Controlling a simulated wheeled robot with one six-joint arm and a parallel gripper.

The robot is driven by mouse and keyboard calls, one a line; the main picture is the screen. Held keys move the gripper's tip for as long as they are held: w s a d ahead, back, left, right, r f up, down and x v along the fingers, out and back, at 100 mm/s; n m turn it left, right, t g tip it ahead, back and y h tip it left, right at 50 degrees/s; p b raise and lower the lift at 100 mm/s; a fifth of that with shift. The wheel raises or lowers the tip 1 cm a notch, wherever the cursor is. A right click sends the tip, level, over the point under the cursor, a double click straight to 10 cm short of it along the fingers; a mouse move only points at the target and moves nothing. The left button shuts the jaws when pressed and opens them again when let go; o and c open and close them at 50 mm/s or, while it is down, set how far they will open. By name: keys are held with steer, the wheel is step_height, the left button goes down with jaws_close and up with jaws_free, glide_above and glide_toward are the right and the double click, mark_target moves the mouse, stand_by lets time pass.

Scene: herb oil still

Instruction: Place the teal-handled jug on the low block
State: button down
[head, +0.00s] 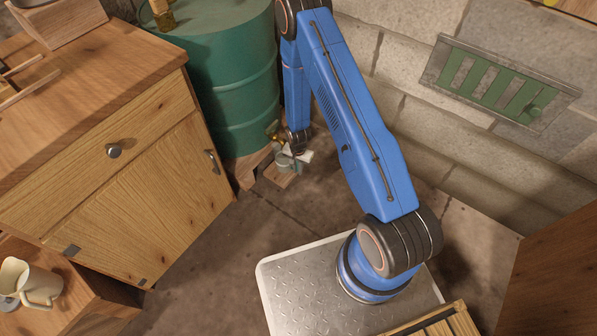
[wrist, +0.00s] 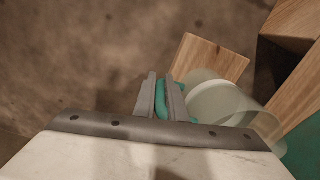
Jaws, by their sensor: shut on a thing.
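My gripper (wrist: 161,84) is shut on the teal handle of a pale, see-through jug (wrist: 215,103).
The green drum (head: 232,75) stands on a wooden support (head: 250,165), with a brass tap (head: 274,136) close above the jug. A wooden cabinet (head: 130,175) is at left. A cream jug (head: 35,285) sits at lower left. Floor (head: 215,235) in front is clear.

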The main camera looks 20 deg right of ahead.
steer(key=shift+s+d+f, duration=0.1)
steer(key=shift+f, duration=0.65)
steer(key=c, duration=1.8)
jaws_free()
steer(key=shift+f, duration=0.1)
